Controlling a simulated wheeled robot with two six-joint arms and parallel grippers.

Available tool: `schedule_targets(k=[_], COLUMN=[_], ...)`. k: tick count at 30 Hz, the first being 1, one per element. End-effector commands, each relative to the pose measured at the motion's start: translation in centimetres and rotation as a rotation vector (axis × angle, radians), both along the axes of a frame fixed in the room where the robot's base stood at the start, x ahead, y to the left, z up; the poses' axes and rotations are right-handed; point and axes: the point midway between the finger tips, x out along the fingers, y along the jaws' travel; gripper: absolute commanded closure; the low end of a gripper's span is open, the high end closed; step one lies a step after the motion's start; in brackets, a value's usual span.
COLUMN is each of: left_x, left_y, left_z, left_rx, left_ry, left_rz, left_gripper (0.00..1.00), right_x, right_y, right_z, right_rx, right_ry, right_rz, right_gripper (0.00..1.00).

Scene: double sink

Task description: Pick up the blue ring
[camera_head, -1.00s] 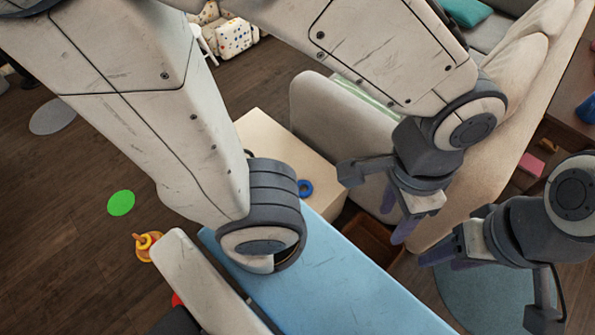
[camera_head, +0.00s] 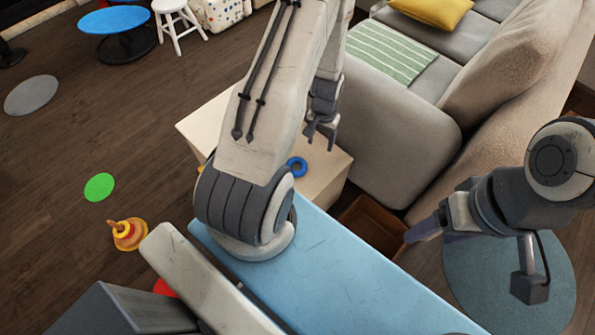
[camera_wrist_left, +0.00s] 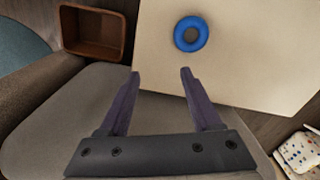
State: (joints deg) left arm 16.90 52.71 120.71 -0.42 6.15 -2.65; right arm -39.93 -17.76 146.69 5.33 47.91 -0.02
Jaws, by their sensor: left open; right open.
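The blue ring (camera_head: 297,167) lies flat on a pale wooden table (camera_head: 190,124), close to the sofa's arm. In the left wrist view the ring (camera_wrist_left: 191,34) is beyond my fingertips and a little right of the gap's middle. My left gripper (camera_head: 321,138) is open and empty, pointing down near the ring, partly hidden by my arm in the head view. In the left wrist view its two dark fingers (camera_wrist_left: 160,72) stand apart, and they do not touch the ring. My right gripper (camera_head: 422,234) is at the right, away from the ring; its fingers overlap in this view.
A grey sofa (camera_head: 385,135) stands right of the table. A brown open box (camera_head: 375,228) sits on the floor by the table. A blue surface (camera_head: 330,270) lies in front. A stacking toy (camera_head: 129,234) and a green disc (camera_head: 99,187) are on the floor at left.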

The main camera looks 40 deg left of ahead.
Motion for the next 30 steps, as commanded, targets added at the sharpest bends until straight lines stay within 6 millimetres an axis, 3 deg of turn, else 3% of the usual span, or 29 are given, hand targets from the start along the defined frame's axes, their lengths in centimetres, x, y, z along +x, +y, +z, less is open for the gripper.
schedule_targets(k=[1, 4, 15, 23, 30], left_x=[-0.8, -1.6, -2.1, -2.1, -2.2], left_y=[1.4, 3.0, 3.7, 3.8, 4.2], left_z=[-2.9, -5.4, -10.8, -12.3, -15.5], left_rx=[-0.002, -0.002, -0.002, -0.003, -0.004], left_ry=[0.009, 0.008, 0.007, 0.005, 0.007], left_rz=[0.04, 0.081, 0.102, 0.101, 0.101], left_gripper=[0.35, 0.35, 0.35, 0.35, 0.35], right_x=[0.0, 0.0, 0.0, 0.0, 0.0], right_y=[0.0, 0.0, 0.0, 0.0, 0.0], right_z=[-1.1, -1.6, -4.6, -5.9, -8.7], right_rx=[0.0, 0.0, 0.001, 0.0, 0.0], right_ry=[0.0, 0.0, -0.001, 0.0, 0.0], right_rz=[0.0, 0.0, 0.0, 0.0, 0.0], right_gripper=[0.33, 0.33, 0.33, 0.33, 0.33])
